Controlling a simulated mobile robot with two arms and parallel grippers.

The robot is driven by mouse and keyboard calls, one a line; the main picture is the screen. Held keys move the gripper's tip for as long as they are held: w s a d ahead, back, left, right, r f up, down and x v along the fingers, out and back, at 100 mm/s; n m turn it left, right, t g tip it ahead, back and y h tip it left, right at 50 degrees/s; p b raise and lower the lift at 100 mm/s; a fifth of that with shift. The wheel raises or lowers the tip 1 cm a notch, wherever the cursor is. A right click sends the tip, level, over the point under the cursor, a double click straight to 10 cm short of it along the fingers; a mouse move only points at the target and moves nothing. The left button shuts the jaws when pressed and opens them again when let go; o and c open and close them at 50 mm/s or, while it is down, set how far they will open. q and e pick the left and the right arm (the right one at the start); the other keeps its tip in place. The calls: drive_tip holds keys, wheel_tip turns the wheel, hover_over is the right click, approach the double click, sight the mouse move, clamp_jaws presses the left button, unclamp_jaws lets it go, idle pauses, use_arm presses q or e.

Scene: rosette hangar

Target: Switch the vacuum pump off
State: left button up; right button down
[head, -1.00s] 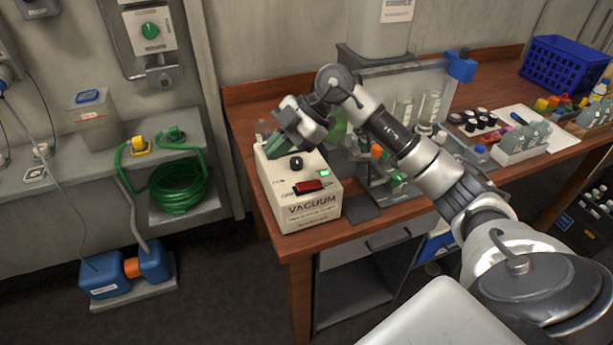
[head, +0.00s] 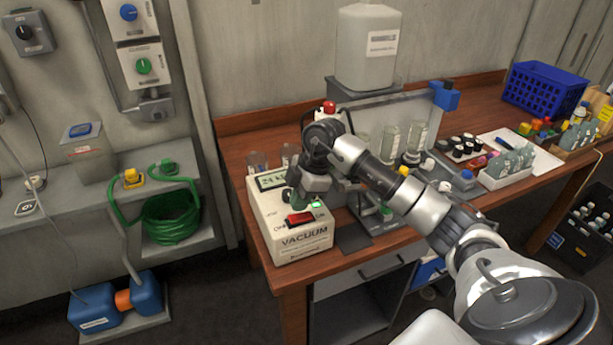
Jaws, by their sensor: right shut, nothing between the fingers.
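The vacuum pump (head: 290,240) is a cream box labelled VACUUM at the left end of the wooden bench. Its display (head: 272,181) shows dark digits starting with 24. A red rocker switch (head: 300,218) sits on its sloped front, with a lit green lamp (head: 316,205) behind it. My right gripper (head: 297,204) is shut and empty. It hangs over the pump's top, its tips low and just behind the red switch; whether they touch is unclear. My left gripper is not in view.
Glass bottles (head: 389,141) and a clear panel stand just right of my arm. A large white container (head: 367,48) stands behind. A blue basket (head: 545,90) and small jars fill the right of the bench. A shelf with a green hose (head: 172,219) is at left.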

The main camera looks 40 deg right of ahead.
sight(295, 220)
drive_tip(key=shift+d+x, duration=0.15)
drive_tip(key=shift+x, duration=0.55)
drive_tip(key=shift+d+x, duration=0.15)
drive_tip(key=shift+x, duration=0.55)
drive_tip(key=shift+s+f, duration=0.1)
drive_tip(key=shift+f, duration=0.05)
